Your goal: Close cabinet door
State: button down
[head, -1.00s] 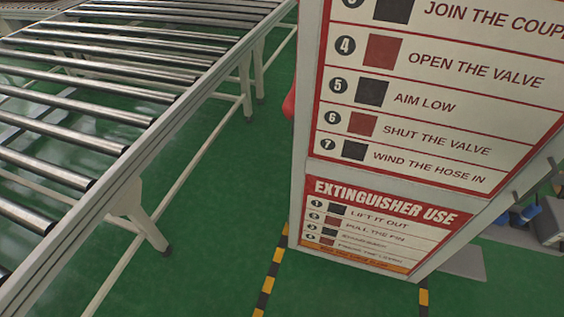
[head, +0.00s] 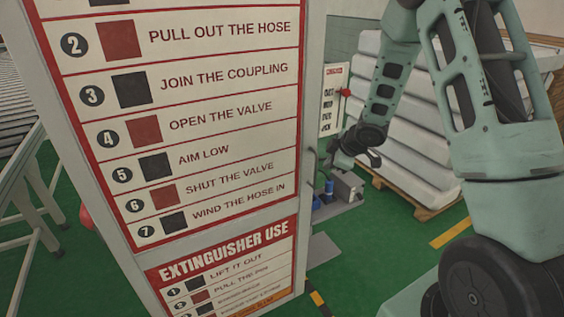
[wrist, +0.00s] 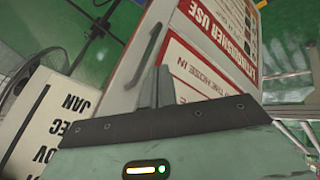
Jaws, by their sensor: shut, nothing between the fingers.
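The cabinet's tall grey panel with hose and extinguisher posters (head: 190,130) stands upright, left of centre in the head view. Whether this panel is the door or a cabinet side, I cannot tell. The wrist view shows the poster panel (wrist: 207,52) turned sideways, beside a plain light grey face with a long grey bar handle (wrist: 151,55). My gripper (head: 370,158) is to the right of the panel in the head view, small and partly dark. In the wrist view its fingers (wrist: 163,84) are together and empty, overlapping the poster panel's edge; contact cannot be told.
A roller conveyor (head: 22,130) stands at the left. Grey and blue items (head: 335,192) sit on the floor past the panel. A calendar (wrist: 55,110) shows in the wrist view.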

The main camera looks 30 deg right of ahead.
jog(key=s+d+r+p, duration=0.1)
jog(key=s+d+r, duration=0.2)
jog(key=s+r, duration=0.2)
notch_tip(320, 180, up, 3)
jog(key=shift+f+p, duration=0.15)
jog(key=shift+p, duration=0.2)
jog(key=s+a+f+m+g+b, duration=0.15)
jog(key=a+b, duration=0.25)
jog(key=a, duration=0.7)
jog(key=s+a+f+m+b, duration=0.1)
jog(key=s+a+b, duration=0.25)
jog(key=a, duration=0.75)
jog(key=s+a+f+g+b, duration=0.2)
jog(key=s+a, duration=0.4)
jog(key=s, duration=0.5)
jog(key=s+a+f+g+b, duration=0.2)
jog(key=s+a, duration=0.5)
jog(key=s, duration=0.4)
jog(key=shift+a+f+g+b, duration=0.2)
jog(key=shift+a+g+b, duration=0.1)
jog(key=shift+g+b, duration=0.5)
jog(key=shift+s, duration=0.1)
